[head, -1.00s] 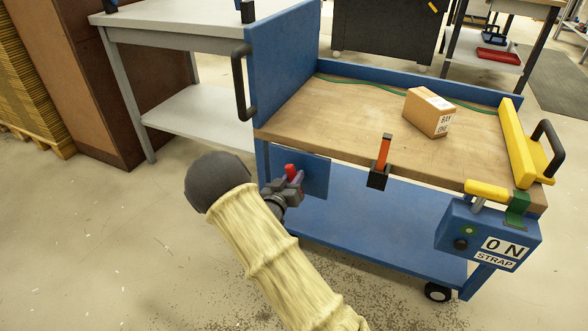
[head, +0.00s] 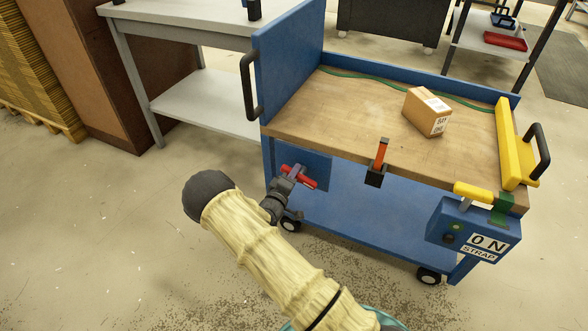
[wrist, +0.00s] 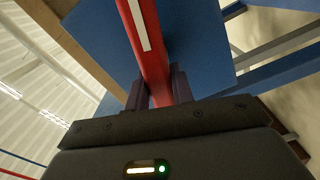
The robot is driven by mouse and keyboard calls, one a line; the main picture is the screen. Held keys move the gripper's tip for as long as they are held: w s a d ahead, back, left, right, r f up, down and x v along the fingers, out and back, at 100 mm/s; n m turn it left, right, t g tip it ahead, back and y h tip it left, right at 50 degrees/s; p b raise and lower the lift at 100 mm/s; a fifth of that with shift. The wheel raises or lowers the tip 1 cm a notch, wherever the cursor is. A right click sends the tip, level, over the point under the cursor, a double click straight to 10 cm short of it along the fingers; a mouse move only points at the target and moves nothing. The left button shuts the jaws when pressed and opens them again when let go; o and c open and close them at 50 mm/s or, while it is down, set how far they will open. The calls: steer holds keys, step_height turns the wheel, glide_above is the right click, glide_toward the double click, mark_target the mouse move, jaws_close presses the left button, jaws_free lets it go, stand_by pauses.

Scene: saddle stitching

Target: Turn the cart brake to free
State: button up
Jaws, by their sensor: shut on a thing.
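The blue cart (head: 345,218) stands in front of me with a wooden top. Its brake handle is a red bar (head: 306,181) on a blue plate (head: 319,168) below the top's left front. The bar lies slanted, near level, its right end lower. My gripper (head: 294,176) is shut on the bar, partly hiding it in the head view. In the wrist view the red bar (wrist: 152,62) with a white stripe runs between the two dark fingers (wrist: 159,85), and the blue plate (wrist: 200,45) is behind it. No brake marking is readable.
A cardboard box (head: 427,112) sits on the wooden top. An orange-handled tool (head: 381,155) stands in a black holder at its front edge. A blue box marked "ON STRAP" (head: 473,230) hangs at the right. A grey table (head: 200,100) stands behind left.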

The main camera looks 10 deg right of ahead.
steer(key=shift+a+f+n+p, duration=0.1)
steer(key=shift+f+n+p, duration=0.1)
steer(key=shift+n, duration=0.7)
steer(key=shift+f+n+p, duration=0.15)
steer(key=shift+n+p, duration=0.05)
steer(key=shift+n, duration=0.7)
steer(key=o, duration=1)
steer(key=p+v, duration=0.3)
steer(key=v, duration=1.4)
steer(key=shift+s+a+p, duration=0.1)
steer(key=shift+p, duration=0.2)
